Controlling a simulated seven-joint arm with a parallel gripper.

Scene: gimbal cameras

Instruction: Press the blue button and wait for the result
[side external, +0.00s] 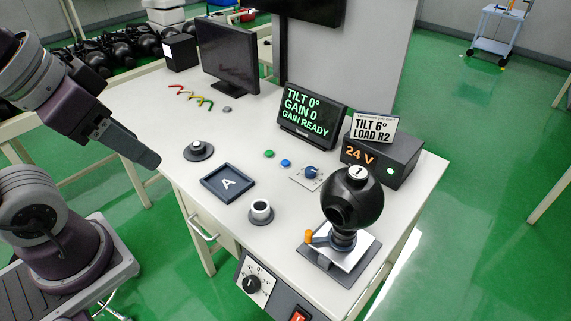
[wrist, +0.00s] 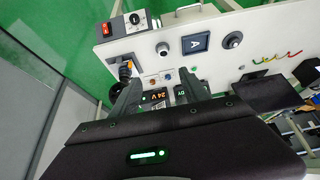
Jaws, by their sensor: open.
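The small round blue button (side external: 286,163) is on the white table, between a green button (side external: 269,153) and a dial plate (side external: 310,176). In the wrist view the blue button (wrist: 167,77) is tiny, ahead of my fingers. My gripper (side external: 150,160) is at the left table edge in the side view, well apart from the button. In the wrist view my gripper (wrist: 160,85) has its two dark fingers apart with nothing between them. The display (side external: 311,115) reads "TILT 0° GAIN 0 GAIN READY". A card (side external: 374,128) reads "TILT 6° LOAD R2".
A black ball-shaped gimbal camera (side external: 352,198) stands at the right front. Behind it is a "24 V" box (side external: 384,158) with a green light. A tray marked A (side external: 226,184), a grey cup (side external: 261,211) and a round knob (side external: 198,150) lie between my gripper and the buttons.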

